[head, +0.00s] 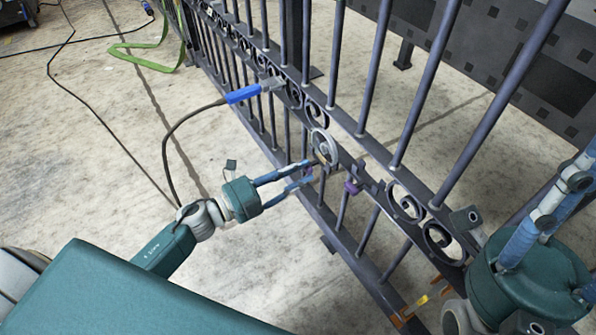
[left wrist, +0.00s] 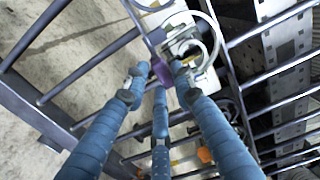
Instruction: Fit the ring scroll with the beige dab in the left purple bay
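A pale grey ring scroll (head: 323,147) is in the gate's scroll row, just beyond my left fingertips; in the left wrist view a bright ring scroll (left wrist: 192,46) lies past the right-hand finger. I cannot make out a beige dab. One purple part (head: 352,187) is on the rail right of the ring. Another purple patch (left wrist: 162,72) shows between my fingers in the wrist view. My left gripper (head: 307,173) has its fingers apart, close to the rail; contact with the ring is unclear. My right gripper (head: 546,215) is at the right edge, its fingertips cut off.
The dark metal gate (head: 425,85) runs diagonally, with close bars. More scrolls (head: 405,201) sit along its rail. A blue-handled item (head: 243,94) with a cable meets the rail farther back. A green strap (head: 140,50) lies on the floor. The floor left of the gate has free room.

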